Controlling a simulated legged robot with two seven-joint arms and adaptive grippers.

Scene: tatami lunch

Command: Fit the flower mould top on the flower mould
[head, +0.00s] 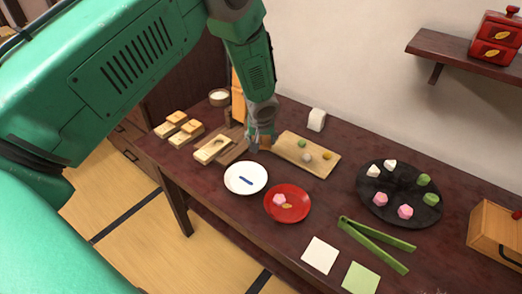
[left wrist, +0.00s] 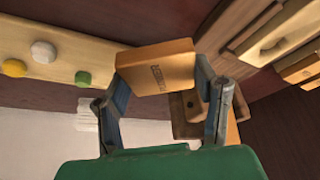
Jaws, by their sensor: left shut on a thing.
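My left gripper (head: 262,142) is shut on a small wooden block with dark lettering, taken to be the flower mould top (left wrist: 155,65). In the left wrist view the block sits between the fingertips (left wrist: 158,80); in the head view the fingers mostly hide it. The gripper is at the left end of the sweets board. A pale wooden mould (head: 212,149) with a hollow in its upper face lies to the left, apart from the block; it also shows in the left wrist view (left wrist: 275,32). I cannot tell its hollow's shape. My right gripper is not in view.
The board (head: 318,164) holds small coloured sweets. Stacked wooden moulds (head: 178,128) lie at the far left. A white plate (head: 238,187), red plate (head: 289,215), black dish (head: 376,211) and green tongs (head: 372,243) stand on the dark table. A white block (head: 316,120) stands behind.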

